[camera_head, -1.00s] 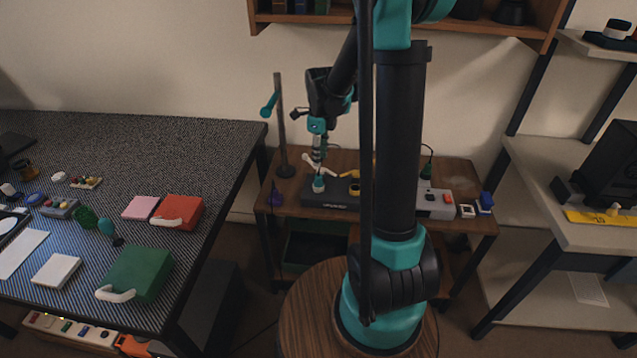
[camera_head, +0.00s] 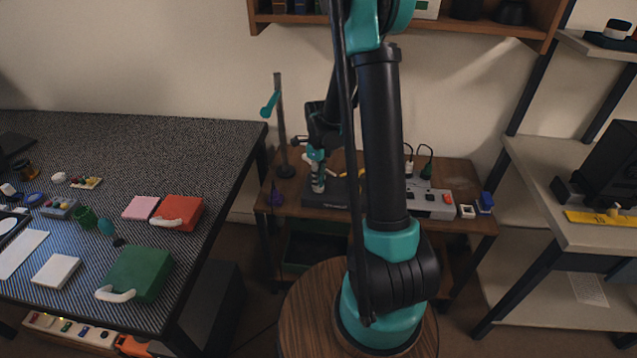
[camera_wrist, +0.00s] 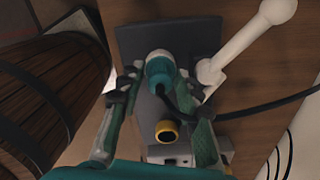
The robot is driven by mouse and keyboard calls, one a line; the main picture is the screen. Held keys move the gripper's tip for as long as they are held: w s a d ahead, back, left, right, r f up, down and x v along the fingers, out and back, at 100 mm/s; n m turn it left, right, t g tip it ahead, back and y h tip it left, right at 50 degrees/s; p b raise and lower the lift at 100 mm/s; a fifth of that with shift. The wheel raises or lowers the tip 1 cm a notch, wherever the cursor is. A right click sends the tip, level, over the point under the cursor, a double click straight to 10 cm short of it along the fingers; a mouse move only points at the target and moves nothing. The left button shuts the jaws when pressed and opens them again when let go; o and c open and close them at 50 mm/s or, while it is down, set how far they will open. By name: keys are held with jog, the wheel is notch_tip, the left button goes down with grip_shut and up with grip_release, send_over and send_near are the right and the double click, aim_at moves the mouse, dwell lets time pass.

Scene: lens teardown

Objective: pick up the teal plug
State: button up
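The teal plug (camera_wrist: 160,68) has a teal body with a pale top and a black cable. In the wrist view it sits at the dark grey block (camera_wrist: 203,35), between the fingertips of my gripper (camera_wrist: 161,85). The fingers are open, with a gap visible on each side of the plug. In the head view my gripper (camera_head: 318,187) points down over the left part of the dark block (camera_head: 335,203) on the low wooden table, and it hides the plug there.
A white handled piece (camera_wrist: 262,30) lies close right of the plug. A yellow ring (camera_wrist: 166,131) and a light grey power strip (camera_head: 432,206) are near. A stand (camera_head: 281,130) rises at the table's back left.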

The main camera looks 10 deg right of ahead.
grip_shut()
jog(key=shift+r, duration=0.15)
notch_tip(320, 180, up, 20)
dwell(0.8)
